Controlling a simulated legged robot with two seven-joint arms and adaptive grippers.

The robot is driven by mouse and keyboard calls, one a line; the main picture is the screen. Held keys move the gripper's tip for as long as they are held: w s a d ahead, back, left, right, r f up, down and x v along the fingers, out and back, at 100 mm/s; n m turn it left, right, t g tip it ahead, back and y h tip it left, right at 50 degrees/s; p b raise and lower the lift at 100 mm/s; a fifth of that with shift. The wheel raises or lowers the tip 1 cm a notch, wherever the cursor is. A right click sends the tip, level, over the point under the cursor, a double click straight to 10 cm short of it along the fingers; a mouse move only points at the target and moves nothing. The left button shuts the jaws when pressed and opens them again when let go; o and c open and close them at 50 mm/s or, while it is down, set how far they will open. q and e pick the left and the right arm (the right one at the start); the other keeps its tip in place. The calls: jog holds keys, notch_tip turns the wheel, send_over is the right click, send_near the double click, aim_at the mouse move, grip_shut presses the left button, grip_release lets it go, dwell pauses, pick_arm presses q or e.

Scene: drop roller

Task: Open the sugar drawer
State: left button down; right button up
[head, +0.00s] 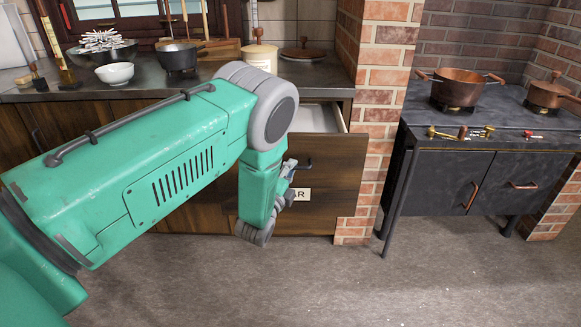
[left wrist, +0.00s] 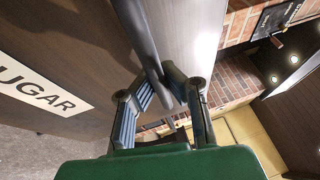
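The sugar drawer (head: 335,165) is a dark brown wooden drawer under the counter. It stands pulled out, with its pale inside showing above the front. The dark drawer handle (left wrist: 145,40) runs down between the fingertips of my left gripper (left wrist: 164,88). The fingers are nearly together and look closed on the handle. My green arm hides the left part of the drawer. My right gripper is not in view.
The counter above holds a white bowl (head: 115,73), a dark pot (head: 178,58) and a cream canister (head: 260,54). A brick pillar (head: 385,60) stands right of the drawer, then a dark stove (head: 490,180) with copper pots. The floor in front is clear.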

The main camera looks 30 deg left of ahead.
pick_arm(q)
jog(key=shift+s+d+f, duration=0.1)
jog(key=shift+d+f, duration=0.15)
jog(key=shift+f, duration=0.15)
jog(key=c, duration=1.8)
grip_release()
jog(key=shift+o, duration=1)
jog(key=shift+r, duration=0.15)
jog(key=shift+s, duration=0.1)
jog(key=v, duration=1.1)
jog(key=shift+s, duration=0.25)
